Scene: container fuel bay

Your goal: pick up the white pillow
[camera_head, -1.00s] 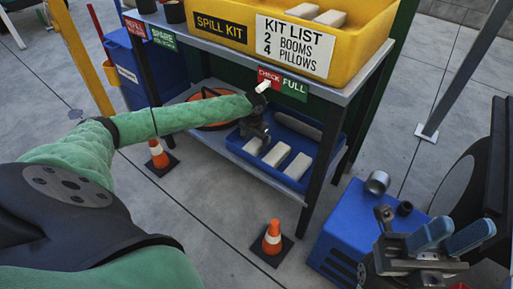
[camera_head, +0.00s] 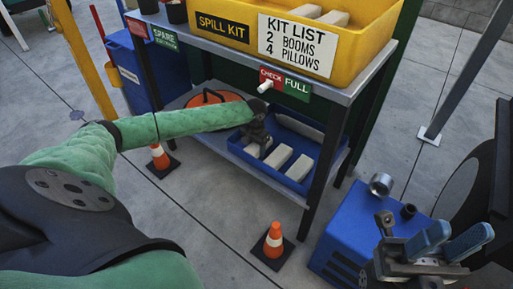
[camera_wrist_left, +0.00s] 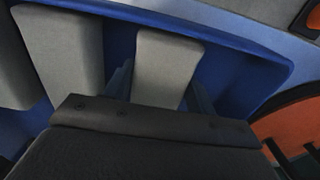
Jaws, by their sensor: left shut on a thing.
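White pillows lie in the blue tray (camera_head: 288,185) on the lower shelf. My left gripper (camera_head: 258,146) is down at the tray's left end, shut on the leftmost white pillow (camera_head: 251,150). In the left wrist view its dark fingers (camera_wrist_left: 162,92) stand on either side of that pillow (camera_wrist_left: 165,65). The pillow's near end is hidden behind the gripper body. Whether it is clear of the tray floor I cannot tell. Two more pillows lie beside it, the middle one (camera_head: 278,158) and the right one (camera_head: 299,167). My right gripper (camera_head: 462,236), with blue fingers apart, is empty at lower right.
A long grey boom (camera_head: 302,128) lies at the tray's back. The yellow spill kit bin (camera_head: 375,35) stands on the top shelf (camera_head: 340,97), above my left arm. A white knob (camera_head: 264,87) sticks out from its edge. An orange lid (camera_head: 208,97) is left of the tray.

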